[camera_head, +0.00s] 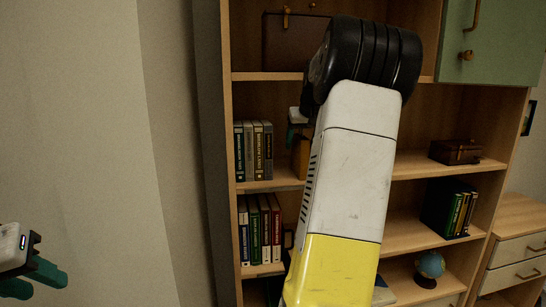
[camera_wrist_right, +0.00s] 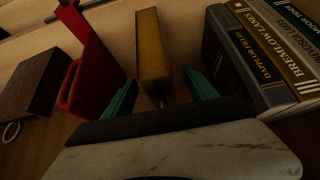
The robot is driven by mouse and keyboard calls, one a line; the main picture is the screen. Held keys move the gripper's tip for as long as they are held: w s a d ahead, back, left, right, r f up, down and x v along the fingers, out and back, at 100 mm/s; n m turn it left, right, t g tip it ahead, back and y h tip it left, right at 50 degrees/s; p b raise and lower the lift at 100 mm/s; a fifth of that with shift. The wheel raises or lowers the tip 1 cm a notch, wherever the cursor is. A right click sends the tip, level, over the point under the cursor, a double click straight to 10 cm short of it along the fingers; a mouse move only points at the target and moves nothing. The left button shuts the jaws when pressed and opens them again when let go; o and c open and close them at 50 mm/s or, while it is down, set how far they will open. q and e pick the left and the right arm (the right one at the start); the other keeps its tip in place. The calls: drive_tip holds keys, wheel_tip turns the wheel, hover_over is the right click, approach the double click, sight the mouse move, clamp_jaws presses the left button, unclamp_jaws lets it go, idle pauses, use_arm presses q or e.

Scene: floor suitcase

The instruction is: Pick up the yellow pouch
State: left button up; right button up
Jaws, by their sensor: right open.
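The yellow pouch (camera_wrist_right: 152,45) stands upright as a narrow mustard-yellow block in the right wrist view, between and just beyond my right gripper's fingertips. It shows in the head view (camera_head: 301,157) as a small tan-yellow patch on the middle shelf, mostly hidden by my right arm. My right gripper (camera_wrist_right: 161,90) is open, with one teal finger to each side of the pouch's near end. I cannot tell whether either finger touches it. My left gripper (camera_head: 38,280) is at the lower left of the head view, away from the shelf, with its teal fingers apart and nothing seen between them.
Books (camera_wrist_right: 262,50) stand close to the right of the pouch in the wrist view. A red object with a handle (camera_wrist_right: 92,50) and a brown box (camera_wrist_right: 37,82) are to its left. The wooden shelf unit (camera_head: 228,130) also holds a brown case (camera_head: 455,151) and a globe (camera_head: 430,265).

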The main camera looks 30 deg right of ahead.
drive_tip(key=shift+x, duration=1.1)
drive_tip(key=shift+r, duration=0.1)
clamp_jaws()
